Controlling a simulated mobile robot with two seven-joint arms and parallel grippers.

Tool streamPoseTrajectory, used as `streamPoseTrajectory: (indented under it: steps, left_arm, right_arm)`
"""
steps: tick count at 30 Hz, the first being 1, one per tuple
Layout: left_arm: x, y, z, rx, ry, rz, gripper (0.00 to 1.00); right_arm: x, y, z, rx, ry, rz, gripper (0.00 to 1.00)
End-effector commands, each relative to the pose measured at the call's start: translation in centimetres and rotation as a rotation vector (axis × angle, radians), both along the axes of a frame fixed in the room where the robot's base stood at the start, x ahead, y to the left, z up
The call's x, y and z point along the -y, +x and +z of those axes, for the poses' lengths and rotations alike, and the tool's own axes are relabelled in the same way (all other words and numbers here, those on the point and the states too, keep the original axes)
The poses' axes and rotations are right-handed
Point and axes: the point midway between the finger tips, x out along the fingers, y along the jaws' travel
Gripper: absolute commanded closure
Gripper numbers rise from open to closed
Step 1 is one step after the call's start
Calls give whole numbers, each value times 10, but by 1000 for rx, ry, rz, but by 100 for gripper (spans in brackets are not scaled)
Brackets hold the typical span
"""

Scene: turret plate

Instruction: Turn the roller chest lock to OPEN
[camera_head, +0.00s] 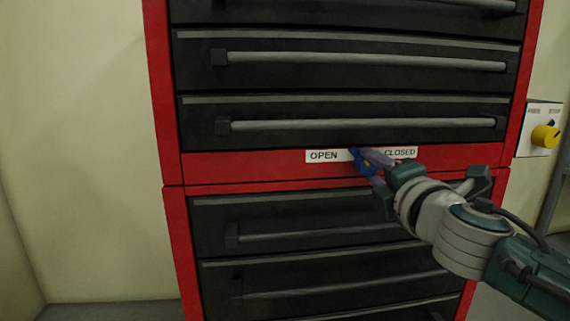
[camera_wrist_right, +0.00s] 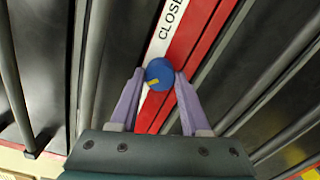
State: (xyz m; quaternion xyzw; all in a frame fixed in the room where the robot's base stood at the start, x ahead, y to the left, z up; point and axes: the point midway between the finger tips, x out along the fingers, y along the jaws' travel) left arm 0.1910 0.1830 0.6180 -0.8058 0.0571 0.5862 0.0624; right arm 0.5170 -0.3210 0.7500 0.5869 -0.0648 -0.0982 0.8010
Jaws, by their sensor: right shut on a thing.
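The roller chest lock is a round blue knob (camera_head: 361,163) on the red band between the drawer groups. It also shows in the right wrist view (camera_wrist_right: 159,73), with a yellow mark on its lower left part. A white label strip (camera_head: 322,156) behind it reads OPEN at left and CLOSED at right. The knob sits between the two words. My right gripper (camera_head: 374,163) reaches in from the right and is shut on the knob, with one pale purple finger on each side in the wrist view (camera_wrist_right: 160,85). My left gripper is not in view.
The red chest (camera_head: 240,167) has black drawers with long grey bar handles (camera_head: 365,125) above and below the band. A yellow knob (camera_head: 545,136) on a white wall panel is at the right. The space left of the chest is clear.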

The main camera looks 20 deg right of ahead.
Motion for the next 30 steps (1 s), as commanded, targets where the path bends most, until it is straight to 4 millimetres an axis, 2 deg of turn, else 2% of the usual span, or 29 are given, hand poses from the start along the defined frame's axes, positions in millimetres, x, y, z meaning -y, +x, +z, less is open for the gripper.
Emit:
streamPoseTrajectory:
  steps: [16, 17, 24, 30]
  left_arm:
    - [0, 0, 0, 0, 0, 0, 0]
    - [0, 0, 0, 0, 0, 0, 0]
    - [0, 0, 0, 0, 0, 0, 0]
    - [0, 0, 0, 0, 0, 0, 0]
  right_arm:
    - [0, 0, 0, -5, -26, 0, 100]
    - [0, 0, 0, -5, -26, 0, 51]
    - [0, 0, 0, -5, -23, -1, 24]
    - [0, 0, 0, -5, -22, -1, 23]
